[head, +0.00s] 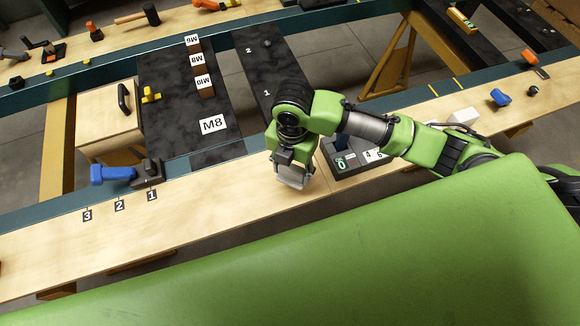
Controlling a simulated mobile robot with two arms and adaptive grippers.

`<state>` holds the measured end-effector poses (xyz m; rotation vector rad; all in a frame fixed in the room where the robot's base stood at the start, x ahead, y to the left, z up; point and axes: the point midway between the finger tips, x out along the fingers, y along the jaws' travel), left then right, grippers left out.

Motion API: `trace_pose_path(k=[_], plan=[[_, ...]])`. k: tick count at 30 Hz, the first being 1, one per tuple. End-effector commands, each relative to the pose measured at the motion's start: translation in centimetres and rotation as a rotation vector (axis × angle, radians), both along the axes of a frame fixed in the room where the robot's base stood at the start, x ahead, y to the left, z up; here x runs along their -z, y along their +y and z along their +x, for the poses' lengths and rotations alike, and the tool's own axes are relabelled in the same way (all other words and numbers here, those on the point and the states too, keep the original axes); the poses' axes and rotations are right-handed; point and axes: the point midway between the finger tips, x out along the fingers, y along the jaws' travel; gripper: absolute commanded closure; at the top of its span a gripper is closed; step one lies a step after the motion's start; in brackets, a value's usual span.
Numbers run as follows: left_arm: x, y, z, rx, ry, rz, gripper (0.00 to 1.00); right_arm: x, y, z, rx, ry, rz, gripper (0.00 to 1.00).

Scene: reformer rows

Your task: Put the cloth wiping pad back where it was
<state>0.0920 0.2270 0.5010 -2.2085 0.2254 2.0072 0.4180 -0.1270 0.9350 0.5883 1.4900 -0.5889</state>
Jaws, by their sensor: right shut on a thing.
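My right gripper (292,166) points down over the near wooden bench, left of a dark tray with number labels. It is shut on a pale grey, flat-sided thing (291,181), which looks like the cloth wiping pad. The fingers and wrist hide part of it, and I cannot tell whether it touches the bench top. My left gripper is not in view.
The dark labelled tray (347,166) sits close right of the gripper, partly under my arm. A blue-handled tool (112,174) lies at left, behind labels 1, 2 and 3. A white block (463,117) stands at right. The bench (215,204) is clear left of the gripper.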

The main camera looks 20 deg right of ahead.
Motion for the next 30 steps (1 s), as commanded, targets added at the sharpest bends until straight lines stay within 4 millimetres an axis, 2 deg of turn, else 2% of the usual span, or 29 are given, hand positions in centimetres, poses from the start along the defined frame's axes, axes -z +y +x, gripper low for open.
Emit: trace_pose_path(k=[3,9,16,22,30], plan=[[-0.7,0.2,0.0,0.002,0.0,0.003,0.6,2.2,-0.3,1.6,0.003,0.005,-0.002,0.72],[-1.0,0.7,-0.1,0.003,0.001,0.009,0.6,4.5,-0.5,3.6,0.0,0.002,0.001,0.72],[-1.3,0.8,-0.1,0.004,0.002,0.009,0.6,5.8,-0.8,4.6,0.0,0.002,-0.001,0.72],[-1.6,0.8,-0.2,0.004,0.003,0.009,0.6,8.5,-0.7,4.4,-0.002,0.002,-0.001,0.72],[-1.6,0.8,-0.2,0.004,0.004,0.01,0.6,8.8,-0.7,4.5,-0.003,0.0,0.0,0.72]])
